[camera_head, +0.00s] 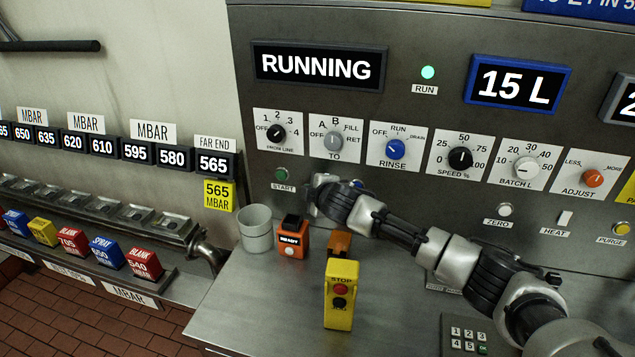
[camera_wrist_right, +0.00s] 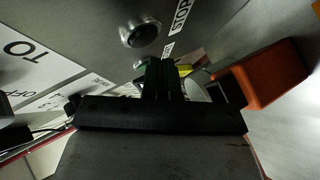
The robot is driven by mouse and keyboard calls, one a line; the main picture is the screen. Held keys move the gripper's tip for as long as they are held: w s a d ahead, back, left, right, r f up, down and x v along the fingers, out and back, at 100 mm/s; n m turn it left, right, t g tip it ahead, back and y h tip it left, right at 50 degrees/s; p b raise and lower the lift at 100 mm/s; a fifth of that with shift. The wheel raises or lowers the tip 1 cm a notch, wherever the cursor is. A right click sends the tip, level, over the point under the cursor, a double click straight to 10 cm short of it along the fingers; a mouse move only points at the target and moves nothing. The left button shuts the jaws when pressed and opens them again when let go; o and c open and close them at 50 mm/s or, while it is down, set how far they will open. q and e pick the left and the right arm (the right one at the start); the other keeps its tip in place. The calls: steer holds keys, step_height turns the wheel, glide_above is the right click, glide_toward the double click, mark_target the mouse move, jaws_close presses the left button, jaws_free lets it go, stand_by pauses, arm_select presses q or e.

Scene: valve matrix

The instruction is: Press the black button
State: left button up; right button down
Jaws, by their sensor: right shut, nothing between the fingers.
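A black round button in a silver ring (camera_wrist_right: 140,33) sits on the grey panel, beside a STOP label (camera_wrist_right: 182,15), in the right wrist view. In the head view a dark button (camera_head: 357,184) shows just above my right arm, partly hidden by it. My right gripper (camera_head: 316,193) is shut and empty in front of the panel, below the TO dial. In the wrist view its dark fingers (camera_wrist_right: 160,75) are together, apart from the button in the picture; I cannot tell the depth gap. The yellow STOP box (camera_head: 339,312) also carries a smaller black button (camera_head: 339,303). My left gripper is not in view.
An orange READY box (camera_head: 291,240) and a grey cup (camera_head: 256,230) stand on the metal counter (camera_head: 265,310), left of my right arm. A green START button (camera_head: 281,174) is left of the hand. Dials, including the blue RINSE dial (camera_head: 395,149), line the panel above.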

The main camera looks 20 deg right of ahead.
steer(key=shift+w, duration=0.1)
steer(key=shift+w+d, duration=0.2)
steer(key=shift+w, duration=0.05)
steer(key=shift+w+d+r+p, duration=0.1)
steer(key=shift+w+d+p, duration=0.2)
steer(key=shift+w, duration=0.05)
stand_by(1.0)
steer(key=shift+s+a, duration=0.1)
steer(key=shift+s+a+p, duration=0.35)
steer(key=shift+s+p, duration=0.15)
steer(key=shift+s, duration=0.1)
steer(key=shift+s+a, duration=0.1)
